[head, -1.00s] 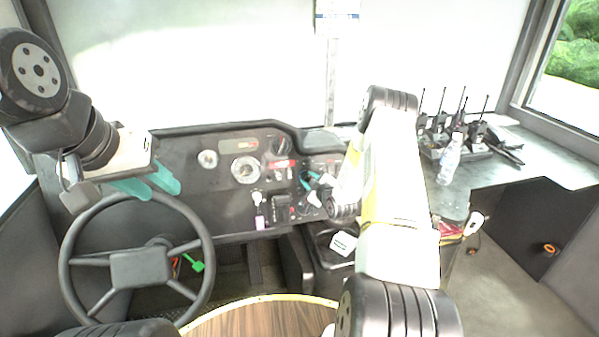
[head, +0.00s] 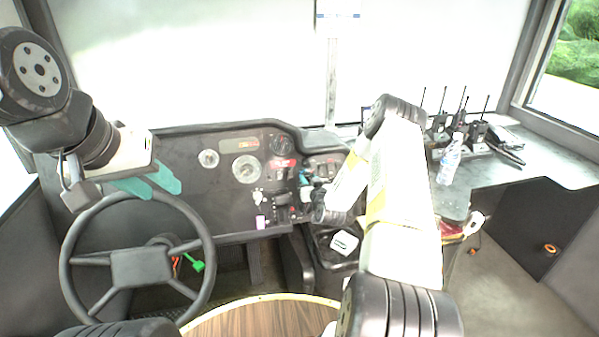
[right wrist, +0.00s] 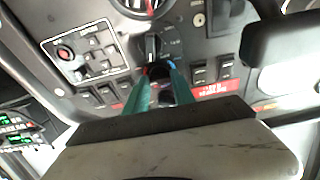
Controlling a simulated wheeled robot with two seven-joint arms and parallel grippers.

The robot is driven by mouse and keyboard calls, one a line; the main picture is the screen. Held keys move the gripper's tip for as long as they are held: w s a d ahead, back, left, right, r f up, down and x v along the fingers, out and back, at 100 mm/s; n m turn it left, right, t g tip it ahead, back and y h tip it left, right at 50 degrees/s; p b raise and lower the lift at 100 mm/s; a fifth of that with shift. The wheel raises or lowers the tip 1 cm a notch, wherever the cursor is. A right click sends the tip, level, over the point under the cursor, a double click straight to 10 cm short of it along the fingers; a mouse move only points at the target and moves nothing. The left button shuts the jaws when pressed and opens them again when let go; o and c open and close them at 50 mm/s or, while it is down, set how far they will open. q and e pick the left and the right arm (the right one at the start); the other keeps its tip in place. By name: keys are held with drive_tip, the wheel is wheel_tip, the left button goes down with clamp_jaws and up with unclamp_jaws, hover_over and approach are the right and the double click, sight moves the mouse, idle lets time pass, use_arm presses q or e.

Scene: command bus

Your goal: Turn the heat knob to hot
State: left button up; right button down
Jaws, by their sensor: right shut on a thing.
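The heat knob (right wrist: 158,71) is on the dark dashboard panel in the right wrist view. It is mostly hidden between my fingertips, with bits of red and blue marking showing around it. My right gripper (right wrist: 157,76) has its teal fingers shut on it. In the head view my right gripper (head: 306,180) is at the panel, partly covered by my own wrist, and the knob cannot be made out. My left gripper (head: 147,187) is open and empty above the steering wheel, its two teal fingers apart.
The steering wheel (head: 137,266) stands below my left gripper. Rocker switches (right wrist: 212,71) and a red-button panel (right wrist: 87,52) flank the knob. A black handset (right wrist: 283,38) is close on the right. A bottle (head: 449,163) and several radios (head: 475,132) stand on the right counter.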

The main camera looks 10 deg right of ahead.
drive_tip(key=shift+m+h, duration=0.3)
drive_tip(key=shift+m, duration=1.2)
drive_tip(key=c, duration=1.3)
unclamp_jaws()
drive_tip(key=shift+c, duration=0.2)
drive_tip(key=shift+s, duration=0.1)
drive_tip(key=s+r, duration=0.1)
drive_tip(key=s, duration=0.6)
drive_tip(key=shift+s+r, duration=0.15)
drive_tip(key=shift+s, duration=0.1)
drive_tip(key=shift+a, duration=0.1)
